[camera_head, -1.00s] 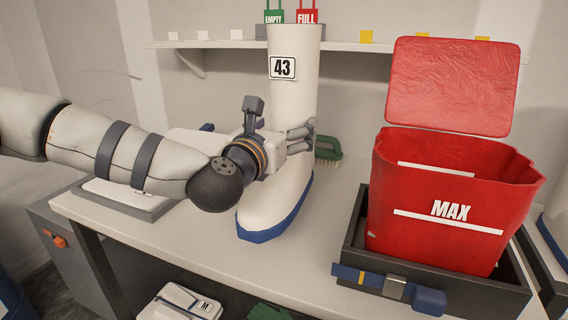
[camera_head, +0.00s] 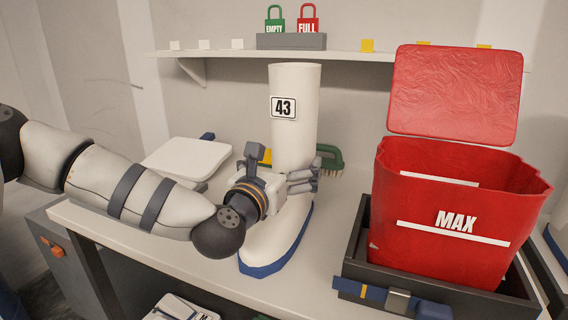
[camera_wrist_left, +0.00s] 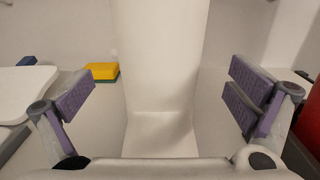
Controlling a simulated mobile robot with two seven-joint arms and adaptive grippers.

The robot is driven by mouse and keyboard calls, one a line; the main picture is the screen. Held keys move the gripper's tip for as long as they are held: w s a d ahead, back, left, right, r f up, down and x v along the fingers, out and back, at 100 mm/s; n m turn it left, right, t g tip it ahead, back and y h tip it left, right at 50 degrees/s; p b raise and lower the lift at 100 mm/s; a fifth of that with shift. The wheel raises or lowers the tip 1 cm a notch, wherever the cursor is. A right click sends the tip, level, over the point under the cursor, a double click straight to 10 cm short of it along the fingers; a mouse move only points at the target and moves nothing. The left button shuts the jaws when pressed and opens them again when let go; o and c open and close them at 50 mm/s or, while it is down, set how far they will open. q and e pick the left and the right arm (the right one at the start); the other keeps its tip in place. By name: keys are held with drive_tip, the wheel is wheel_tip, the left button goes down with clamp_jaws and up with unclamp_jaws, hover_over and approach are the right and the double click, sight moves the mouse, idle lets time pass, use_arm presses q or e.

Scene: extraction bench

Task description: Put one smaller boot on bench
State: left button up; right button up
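A tall white boot (camera_head: 294,135) with a blue sole and a "43" label stands upright on the bench (camera_head: 335,215), its toe toward the front edge. My left gripper (camera_head: 303,180) is around the boot's lower shaft. In the left wrist view the boot's shaft (camera_wrist_left: 160,60) rises between the spread fingers, and the open left gripper (camera_wrist_left: 165,97) shows a gap on each side of it. The sole appears to rest on the bench top; the arm hides part of the foot. My right gripper is not in view.
A red bag (camera_head: 450,220) marked MAX sits in a dark crate (camera_head: 352,262) at right. A white scale-like plate (camera_head: 187,158) lies at left, a green brush (camera_head: 330,158) behind the boot, with a yellow sponge (camera_wrist_left: 102,71). A shelf (camera_head: 340,56) runs behind.

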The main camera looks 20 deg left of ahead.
use_arm(q)
drive_tip(key=shift+s+r, duration=0.15)
drive_tip(key=shift+s, duration=0.05)
drive_tip(key=s, duration=0.8)
drive_tip(key=shift+s+a+p, duration=0.1)
drive_tip(key=shift+a+p, duration=0.05)
drive_tip(key=shift+p, duration=0.2)
drive_tip(key=s, duration=0.1)
drive_tip(key=s+p, duration=0.1)
drive_tip(key=shift+s+r, duration=0.2)
drive_tip(key=shift+s, duration=0.2)
drive_tip(key=shift+s+f, duration=0.1)
drive_tip(key=shift+s, duration=0.15)
drive_tip(key=shift+a+f, duration=0.1)
drive_tip(key=shift+f, duration=0.05)
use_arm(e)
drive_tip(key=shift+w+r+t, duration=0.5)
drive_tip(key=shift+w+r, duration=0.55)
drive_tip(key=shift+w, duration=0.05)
use_arm(q)
drive_tip(key=shift+f, duration=0.1)
